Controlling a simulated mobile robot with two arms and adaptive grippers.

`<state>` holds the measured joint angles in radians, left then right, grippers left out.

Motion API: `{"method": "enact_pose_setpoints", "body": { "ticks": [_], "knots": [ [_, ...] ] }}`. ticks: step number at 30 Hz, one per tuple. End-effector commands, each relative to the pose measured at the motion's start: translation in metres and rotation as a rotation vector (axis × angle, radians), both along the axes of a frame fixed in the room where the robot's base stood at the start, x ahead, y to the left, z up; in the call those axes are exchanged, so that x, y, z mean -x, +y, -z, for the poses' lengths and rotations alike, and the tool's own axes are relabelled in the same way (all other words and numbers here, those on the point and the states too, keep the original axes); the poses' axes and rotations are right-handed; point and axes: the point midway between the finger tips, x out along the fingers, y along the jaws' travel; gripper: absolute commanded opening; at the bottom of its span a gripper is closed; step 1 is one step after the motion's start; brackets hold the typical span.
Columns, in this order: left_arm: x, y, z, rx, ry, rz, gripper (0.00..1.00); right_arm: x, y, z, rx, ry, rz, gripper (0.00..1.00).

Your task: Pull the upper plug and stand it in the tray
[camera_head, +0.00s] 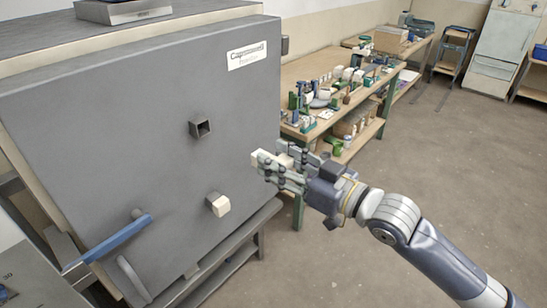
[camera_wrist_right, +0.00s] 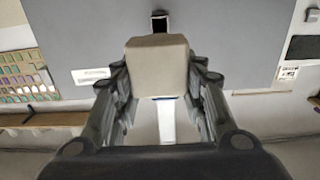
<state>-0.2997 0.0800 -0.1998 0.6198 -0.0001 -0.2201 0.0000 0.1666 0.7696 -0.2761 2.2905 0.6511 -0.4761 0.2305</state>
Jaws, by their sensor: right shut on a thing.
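The upper plug (camera_head: 259,158) is a pale cream block, clear of the kiln door (camera_head: 110,125). My right gripper (camera_head: 276,168) is shut on it and holds it in front of the door's right side. The right wrist view shows the plug's blocky end (camera_wrist_right: 157,62) between the two fingers. The upper square hole (camera_head: 200,129) in the door is empty and dark. It also shows beyond the plug in the wrist view (camera_wrist_right: 160,23). The lower plug (camera_head: 219,204) sits in its hole, sticking out. I cannot pick out the tray with certainty. My left gripper is out of view.
A blue-handled latch (camera_head: 113,243) juts from the door at lower left. A grey metal box (camera_head: 122,10) sits on the kiln top. A wooden workbench (camera_head: 310,66) crowded with small items stands behind my right gripper. The floor (camera_head: 430,185) at right is open.

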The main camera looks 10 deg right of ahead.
Motion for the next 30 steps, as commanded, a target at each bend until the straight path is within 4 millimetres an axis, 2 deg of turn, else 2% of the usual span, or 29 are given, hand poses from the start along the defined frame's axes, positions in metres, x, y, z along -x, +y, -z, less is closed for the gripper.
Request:
{"method": "enact_pose_setpoints", "body": {
  "ticks": [21,30],
  "knots": [
    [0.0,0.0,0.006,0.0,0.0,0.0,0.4,0.029,-0.02,0.0,0.001,-0.002,-0.001,0.13],
    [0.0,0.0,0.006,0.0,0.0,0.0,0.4,0.031,-0.022,-0.001,0.001,-0.002,-0.002,0.13]
  ]
}}
